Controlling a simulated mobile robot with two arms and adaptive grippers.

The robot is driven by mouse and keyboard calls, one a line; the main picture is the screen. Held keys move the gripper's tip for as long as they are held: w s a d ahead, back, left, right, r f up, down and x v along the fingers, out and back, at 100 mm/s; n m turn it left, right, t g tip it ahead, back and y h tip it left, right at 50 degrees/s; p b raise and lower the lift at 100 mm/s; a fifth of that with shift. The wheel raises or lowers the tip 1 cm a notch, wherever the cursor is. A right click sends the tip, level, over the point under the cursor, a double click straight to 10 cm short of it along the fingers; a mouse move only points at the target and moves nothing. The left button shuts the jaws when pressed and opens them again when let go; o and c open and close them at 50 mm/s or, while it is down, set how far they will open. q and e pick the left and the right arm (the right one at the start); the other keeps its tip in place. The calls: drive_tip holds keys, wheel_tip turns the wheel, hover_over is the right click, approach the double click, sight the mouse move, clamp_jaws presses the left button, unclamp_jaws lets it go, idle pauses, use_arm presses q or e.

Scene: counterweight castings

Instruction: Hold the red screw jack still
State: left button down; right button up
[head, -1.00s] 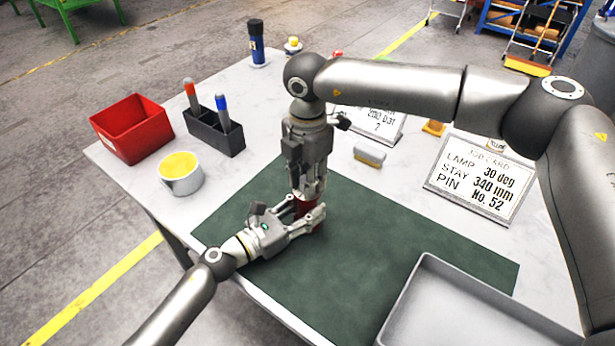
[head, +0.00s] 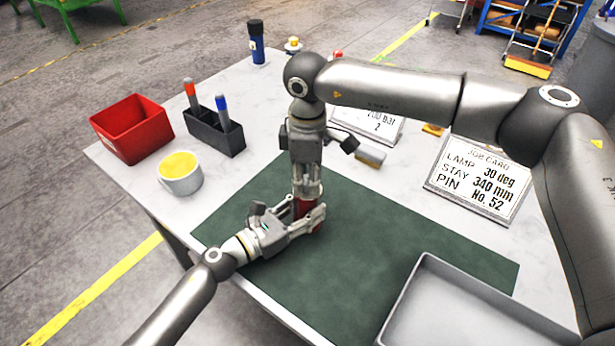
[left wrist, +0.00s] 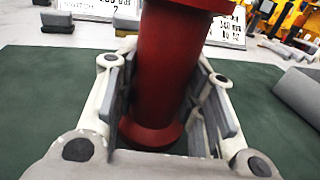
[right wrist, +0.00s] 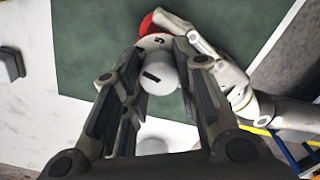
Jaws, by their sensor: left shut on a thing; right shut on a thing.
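The red screw jack (head: 310,226) stands on the green mat (head: 400,245), mostly hidden by my grippers in the head view. In the left wrist view its red flanged body (left wrist: 170,70) is between the pads of my left gripper (head: 304,216), which is shut around it from the side. My right gripper (head: 307,192) points down from above and is shut on the jack's top. A bit of red (right wrist: 148,24) shows past the dial.
A grey tray (head: 423,262) is at the front right. A red bin (head: 132,130), a yellow-filled cup (head: 181,175) and a black marker holder (head: 213,135) stand at the left. A job card (head: 479,180) stands at the right.

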sight(308, 179)
drive_tip(key=shift+w+d+m, duration=0.1)
drive_tip(key=shift+m, duration=0.4)
drive_tip(key=o, duration=1.1)
drive_tip(key=shift+c, duration=0.2)
wheel_tip(308, 179, up, 12)
use_arm(q)
drive_tip(key=c, duration=0.9)
unclamp_jaws()
